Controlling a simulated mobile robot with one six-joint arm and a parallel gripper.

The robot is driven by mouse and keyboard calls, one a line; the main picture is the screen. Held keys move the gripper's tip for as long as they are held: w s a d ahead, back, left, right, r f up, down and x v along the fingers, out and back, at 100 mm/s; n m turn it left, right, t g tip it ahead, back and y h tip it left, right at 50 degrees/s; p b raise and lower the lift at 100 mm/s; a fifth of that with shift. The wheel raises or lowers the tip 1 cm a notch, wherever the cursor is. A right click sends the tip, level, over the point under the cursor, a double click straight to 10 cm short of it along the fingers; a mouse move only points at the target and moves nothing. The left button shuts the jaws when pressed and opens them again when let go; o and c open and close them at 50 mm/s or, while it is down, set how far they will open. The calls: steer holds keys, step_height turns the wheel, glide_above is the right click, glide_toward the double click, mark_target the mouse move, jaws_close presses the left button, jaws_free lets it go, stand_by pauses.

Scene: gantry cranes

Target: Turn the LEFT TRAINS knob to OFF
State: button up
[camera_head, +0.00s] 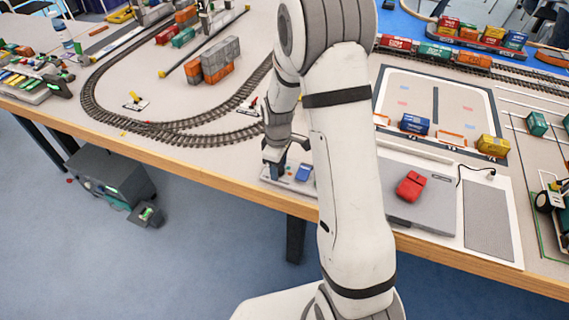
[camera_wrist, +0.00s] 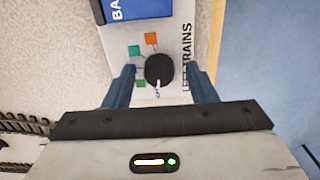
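The LEFT TRAINS knob (camera_wrist: 159,69) is round and black and sits on a pale panel (camera_wrist: 175,30) in the wrist view. A light pointer mark shows at its lower edge, toward my palm. Small orange, teal, blue and green squares lie around its top and left. The label LEFT TRAINS (camera_wrist: 187,58) runs along the right. My gripper (camera_wrist: 161,72) is open, with one finger on each side of the knob and a gap at both sides. In the head view my gripper (camera_head: 274,166) is over the panel (camera_head: 287,184) at the table edge; the knob cannot be made out there.
A blue block (camera_head: 303,173) lies on the panel beside my gripper. Train track (camera_head: 200,138) curves to the left. A red object (camera_head: 410,186) rests on a grey pad to the right. The wooden table edge (camera_head: 215,183) is close in front.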

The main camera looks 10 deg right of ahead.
steer(key=shift+r, duration=3.9)
